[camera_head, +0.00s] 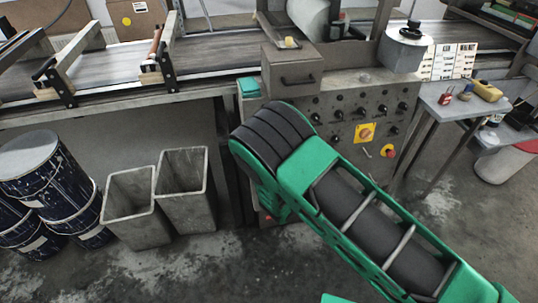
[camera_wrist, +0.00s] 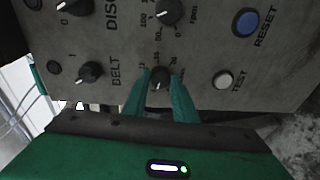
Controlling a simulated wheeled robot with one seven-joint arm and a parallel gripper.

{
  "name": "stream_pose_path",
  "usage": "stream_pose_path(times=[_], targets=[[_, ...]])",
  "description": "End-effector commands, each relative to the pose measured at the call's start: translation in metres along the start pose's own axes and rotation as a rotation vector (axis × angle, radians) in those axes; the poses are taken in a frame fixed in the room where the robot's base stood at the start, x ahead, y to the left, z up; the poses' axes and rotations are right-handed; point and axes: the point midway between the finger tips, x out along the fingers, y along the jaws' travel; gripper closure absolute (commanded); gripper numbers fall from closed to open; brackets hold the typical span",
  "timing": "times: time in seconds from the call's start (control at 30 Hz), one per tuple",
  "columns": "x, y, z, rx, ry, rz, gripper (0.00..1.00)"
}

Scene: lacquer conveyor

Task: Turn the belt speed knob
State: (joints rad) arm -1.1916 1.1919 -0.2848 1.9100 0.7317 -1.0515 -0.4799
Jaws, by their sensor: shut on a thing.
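In the wrist view my gripper (camera_wrist: 160,82) has its two green fingers on either side of a small dark knob (camera_wrist: 160,77), closed on it. The knob sits in the BELT row of the grey control panel (camera_wrist: 208,52), with a printed number scale around it. A black BELT switch knob (camera_wrist: 90,72) marked 0 and 1 is just to the left. In the head view the control panel (camera_head: 345,90) stands under the conveyor machine. My arm hides the gripper and the held knob there.
Near my fingers are another dial (camera_wrist: 168,12), a blue RESET button (camera_wrist: 246,21) and a white TEST button (camera_wrist: 223,80). In the head view, two grey bins (camera_head: 184,190) and dark drums (camera_head: 50,180) stand left; a small table (camera_head: 455,105) stands right.

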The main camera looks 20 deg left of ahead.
Motion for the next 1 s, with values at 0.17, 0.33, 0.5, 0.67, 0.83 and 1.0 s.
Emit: stream_pose_path(times=[0.17, 0.33, 0.5, 0.67, 0.83, 1.0], targets=[[-0.001, -0.003, 0.003, -0.001, -0.006, -0.005, 0.97], [-0.001, -0.002, 0.003, -0.001, -0.005, -0.005, 0.56], [0.0, -0.001, 0.002, -0.001, -0.003, -0.003, 0.56], [-0.002, -0.001, 0.001, -0.001, -0.003, -0.002, 0.56], [-0.017, -0.001, 0.001, 0.0, -0.003, -0.003, 0.56], [-0.041, -0.002, 0.001, -0.001, -0.003, -0.005, 0.56]])
